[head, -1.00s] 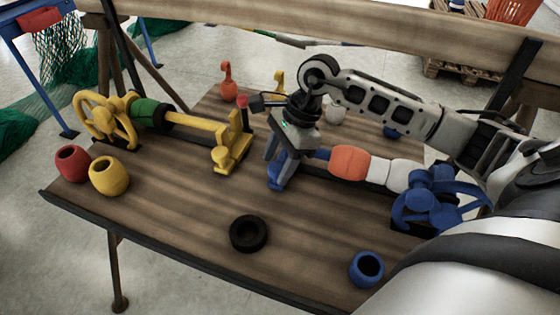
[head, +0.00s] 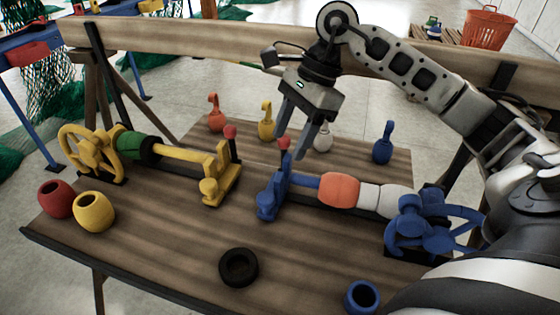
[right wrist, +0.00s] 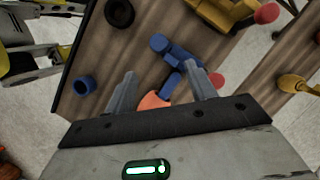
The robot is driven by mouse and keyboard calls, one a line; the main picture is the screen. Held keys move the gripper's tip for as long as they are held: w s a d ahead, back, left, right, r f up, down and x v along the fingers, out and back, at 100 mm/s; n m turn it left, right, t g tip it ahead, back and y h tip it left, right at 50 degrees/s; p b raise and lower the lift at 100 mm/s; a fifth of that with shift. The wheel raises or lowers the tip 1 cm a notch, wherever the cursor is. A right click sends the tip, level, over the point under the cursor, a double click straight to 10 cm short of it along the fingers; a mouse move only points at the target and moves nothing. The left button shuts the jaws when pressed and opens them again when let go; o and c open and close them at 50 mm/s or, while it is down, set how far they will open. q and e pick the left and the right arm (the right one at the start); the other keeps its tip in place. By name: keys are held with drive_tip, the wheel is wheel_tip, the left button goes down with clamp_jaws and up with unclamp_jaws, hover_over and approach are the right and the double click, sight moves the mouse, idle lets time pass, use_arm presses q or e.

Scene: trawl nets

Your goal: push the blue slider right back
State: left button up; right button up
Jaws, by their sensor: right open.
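The blue slider (head: 271,190) stands upright at the left end of the blue device, with a red knob (head: 284,143) on a post just behind it. It also shows in the right wrist view (right wrist: 172,52), ahead of the fingers. An orange float (head: 339,189) and a white float (head: 381,198) sit on the rod between the slider and the blue handwheel (head: 425,222). The slider looks close to the orange float, with a short bare piece of rod between. My right gripper (head: 294,145) is open and empty, above and behind the slider, apart from it. My left gripper does not show in the head view.
A yellow device with slider (head: 217,175) and green float (head: 128,144) stands to the left. Red (head: 56,199) and yellow (head: 94,212) pots, a black ring (head: 239,267) and a blue pot (head: 362,296) lie near the front. Several hooked weights, one blue (head: 383,145), stand behind.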

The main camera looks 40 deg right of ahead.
sight(273, 197)
drive_tip(key=v, duration=0.2)
drive_tip(key=shift+d+r, duration=0.1)
drive_tip(key=shift+r, duration=0.2)
drive_tip(key=shift+f, duration=0.1)
idle(0.3)
drive_tip(key=p+x, duration=0.1)
drive_tip(key=x, duration=1.4)
drive_tip(key=shift+s+f, duration=0.1)
drive_tip(key=shift+f, duration=0.3)
drive_tip(key=shift+s, duration=0.15)
drive_tip(key=shift+s+d+f, duration=0.1)
drive_tip(key=shift+s+d, duration=0.3)
